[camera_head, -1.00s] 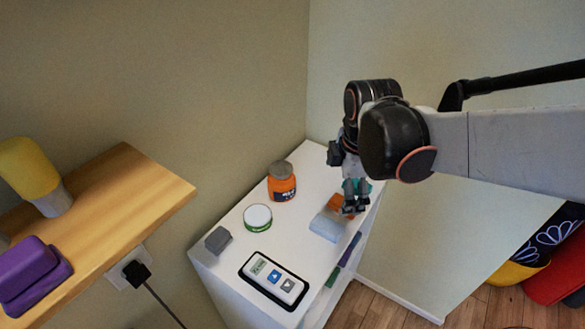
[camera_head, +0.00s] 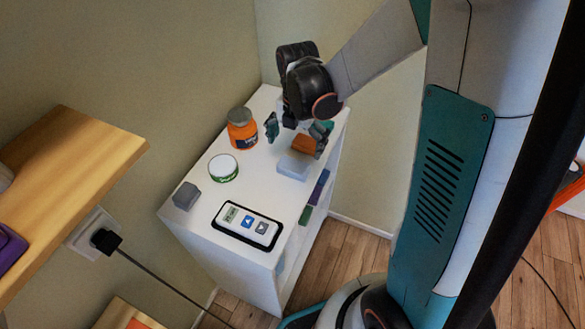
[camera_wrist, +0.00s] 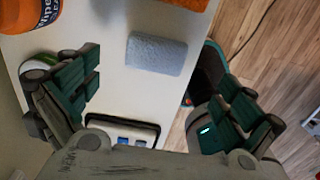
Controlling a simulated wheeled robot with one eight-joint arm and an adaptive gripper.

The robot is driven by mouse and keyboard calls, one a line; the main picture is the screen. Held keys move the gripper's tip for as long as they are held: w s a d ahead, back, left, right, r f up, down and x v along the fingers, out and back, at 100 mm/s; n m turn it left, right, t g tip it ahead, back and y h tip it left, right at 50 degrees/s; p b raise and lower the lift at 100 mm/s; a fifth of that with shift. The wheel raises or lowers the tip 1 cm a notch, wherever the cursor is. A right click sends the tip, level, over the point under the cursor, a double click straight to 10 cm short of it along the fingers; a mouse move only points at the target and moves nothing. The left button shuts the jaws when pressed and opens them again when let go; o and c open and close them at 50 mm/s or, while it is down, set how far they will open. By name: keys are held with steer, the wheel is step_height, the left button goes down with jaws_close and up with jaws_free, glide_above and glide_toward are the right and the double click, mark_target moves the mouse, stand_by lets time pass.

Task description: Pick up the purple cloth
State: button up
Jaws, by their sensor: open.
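A pale blue-grey folded cloth (camera_head: 294,165) lies on the white cabinet top. It also shows in the wrist view (camera_wrist: 156,54), with a towel-like texture; I cannot tell whether it is the purple cloth. A clearly purple item (camera_head: 320,186) shows at the cabinet's open side below the top, and another purple object (camera_head: 8,247) is cut off on the wooden shelf. My gripper (camera_head: 296,130) is open and empty above the cabinet top, by the orange folded piece. In the wrist view my gripper (camera_wrist: 158,100) has its fingers spread wide, with the pale cloth beyond them.
On the cabinet top (camera_head: 215,265) stand an orange jar (camera_head: 242,132), a round green-and-white tin (camera_head: 223,168), a grey block (camera_head: 186,196) and a white device with blue buttons (camera_head: 246,225). The orange folded piece (camera_head: 303,143) lies behind the pale cloth. The wooden shelf (camera_head: 75,165) juts out at left.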

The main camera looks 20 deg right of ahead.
mark_target(293, 165)
step_height(293, 165, down, 3)
steer(key=shift+r+b, duration=0.15)
steer(key=shift+b, duration=0.15)
steer(key=f+b, duration=0.1)
steer(key=f, duration=0.1)
steer(key=a+f+b, duration=0.1)
steer(key=f, duration=0.1)
steer(key=shift+s+f, duration=0.2)
steer(key=shift+f, duration=0.05)
steer(key=shift+d+f, duration=0.1)
steer(key=shift+f, duration=0.3)
steer(key=shift+r, duration=0.1)
steer(key=shift+c, duration=0.6)
steer(key=c, duration=1.1)
step_height(293, 165, up, 20)
steer(key=p, duration=0.6)
